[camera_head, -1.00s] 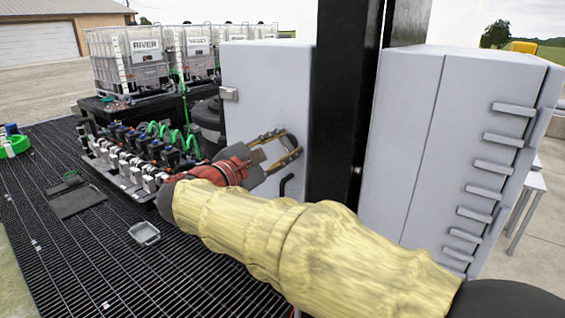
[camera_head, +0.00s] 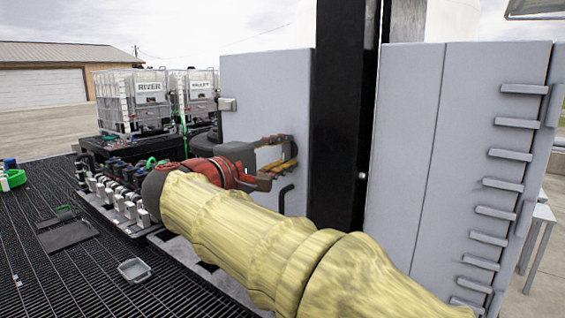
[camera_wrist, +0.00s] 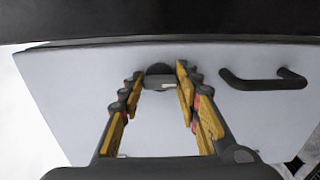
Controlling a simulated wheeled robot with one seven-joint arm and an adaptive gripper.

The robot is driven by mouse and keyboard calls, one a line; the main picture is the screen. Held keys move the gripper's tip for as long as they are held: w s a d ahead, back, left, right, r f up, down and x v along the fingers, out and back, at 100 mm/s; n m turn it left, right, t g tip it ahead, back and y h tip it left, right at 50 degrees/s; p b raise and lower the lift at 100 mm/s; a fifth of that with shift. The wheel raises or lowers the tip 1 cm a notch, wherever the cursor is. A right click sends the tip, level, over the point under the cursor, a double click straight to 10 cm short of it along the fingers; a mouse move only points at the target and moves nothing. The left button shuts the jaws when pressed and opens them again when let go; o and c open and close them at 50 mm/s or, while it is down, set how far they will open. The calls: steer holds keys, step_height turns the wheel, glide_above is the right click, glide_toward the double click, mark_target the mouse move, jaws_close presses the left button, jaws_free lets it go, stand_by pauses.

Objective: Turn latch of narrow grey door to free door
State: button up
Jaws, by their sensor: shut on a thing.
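The narrow grey door (camera_head: 262,90) stands upright left of the black post, and its face fills much of the wrist view (camera_wrist: 75,95). Its latch is a dark round knob with a small pale bar (camera_wrist: 160,76), near the door's edge by the black post. My gripper (camera_head: 289,150) is at the door face. In the wrist view my gripper (camera_wrist: 160,80) has its two yellow-padded fingertips on either side of the latch, shut on it. The latch is hidden in the head view by my gripper. A black bar handle (camera_head: 285,198) is apart from my fingers, on the right in the wrist view (camera_wrist: 263,79).
A black post (camera_head: 342,120) stands just right of the door. A wider grey cabinet (camera_head: 455,150) with several side handles is farther right. A valve manifold (camera_head: 115,195) and caged tanks (camera_head: 130,100) are at left. A tray (camera_head: 134,270) lies on the grating.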

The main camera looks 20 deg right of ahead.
stand_by(0.4)
steer(key=o, duration=1.2)
steer(key=shift+c, duration=0.2)
steer(key=v, duration=1.2)
steer(key=shift+w, duration=0.1)
